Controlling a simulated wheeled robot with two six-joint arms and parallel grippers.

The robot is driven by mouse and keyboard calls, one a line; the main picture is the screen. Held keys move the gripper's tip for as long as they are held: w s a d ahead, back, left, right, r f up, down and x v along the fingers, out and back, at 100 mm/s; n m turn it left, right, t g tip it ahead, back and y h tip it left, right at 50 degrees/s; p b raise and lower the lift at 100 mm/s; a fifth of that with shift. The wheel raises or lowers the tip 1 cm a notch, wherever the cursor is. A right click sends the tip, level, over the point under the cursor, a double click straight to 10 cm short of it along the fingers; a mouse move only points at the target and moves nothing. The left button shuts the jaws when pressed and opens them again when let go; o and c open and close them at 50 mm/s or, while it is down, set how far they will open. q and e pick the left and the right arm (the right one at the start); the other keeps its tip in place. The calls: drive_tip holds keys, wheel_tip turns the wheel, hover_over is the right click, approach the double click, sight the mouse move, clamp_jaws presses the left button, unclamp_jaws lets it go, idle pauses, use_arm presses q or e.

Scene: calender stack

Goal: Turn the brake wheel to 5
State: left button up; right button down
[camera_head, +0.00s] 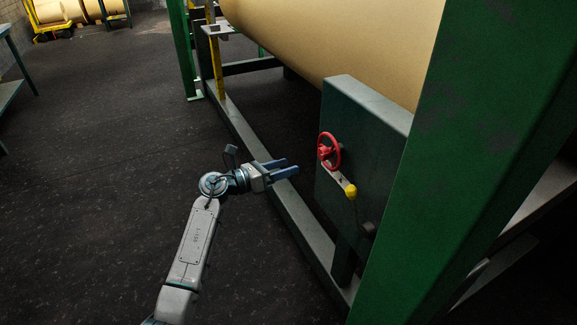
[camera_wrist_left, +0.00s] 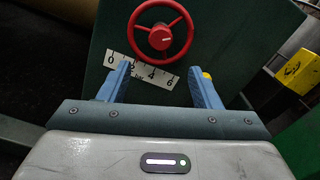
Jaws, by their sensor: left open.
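The red brake wheel (camera_head: 324,153) is on the front of a dark green box (camera_head: 345,185). In the left wrist view the wheel (camera_wrist_left: 160,38) has three spokes and a red hub with a small white mark pointing right. Below it is a white scale plate (camera_wrist_left: 145,72); 0, 4 and 6 are readable, and the left finger hides part of it. My left gripper (camera_head: 291,167) is open and empty, to the left of the wheel and apart from it in the head view. In the left wrist view its fingers sit below the wheel. My right gripper is out of view.
A thick green post (camera_head: 450,150) stands close on the right. A large cream roll (camera_head: 340,40) hangs above. A grey floor rail (camera_head: 262,180) runs beneath my gripper.

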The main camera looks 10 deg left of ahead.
sight(320, 155)
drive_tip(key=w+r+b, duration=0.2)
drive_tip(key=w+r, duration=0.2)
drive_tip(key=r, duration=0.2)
use_arm(q)
drive_tip(key=w+d+m, duration=0.2)
drive_tip(key=m, duration=0.2)
drive_tip(key=w+d+m+p, duration=0.1)
drive_tip(key=w+d+m, duration=0.1)
drive_tip(key=d+m, duration=0.1)
drive_tip(key=w+d+m, duration=0.2)
drive_tip(key=d+m, duration=0.1)
drive_tip(key=m, duration=0.1)
drive_tip(key=shift+w+d+r+m+p, duration=0.2)
drive_tip(key=shift+r+m+p, duration=0.1)
drive_tip(key=shift+m, duration=0.1)
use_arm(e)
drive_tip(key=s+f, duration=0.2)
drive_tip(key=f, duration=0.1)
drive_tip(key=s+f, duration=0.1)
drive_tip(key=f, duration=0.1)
use_arm(q)
drive_tip(key=shift+s, duration=0.1)
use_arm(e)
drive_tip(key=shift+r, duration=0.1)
use_arm(q)
drive_tip(key=c, duration=1)
drive_tip(key=shift+n, duration=0.3)
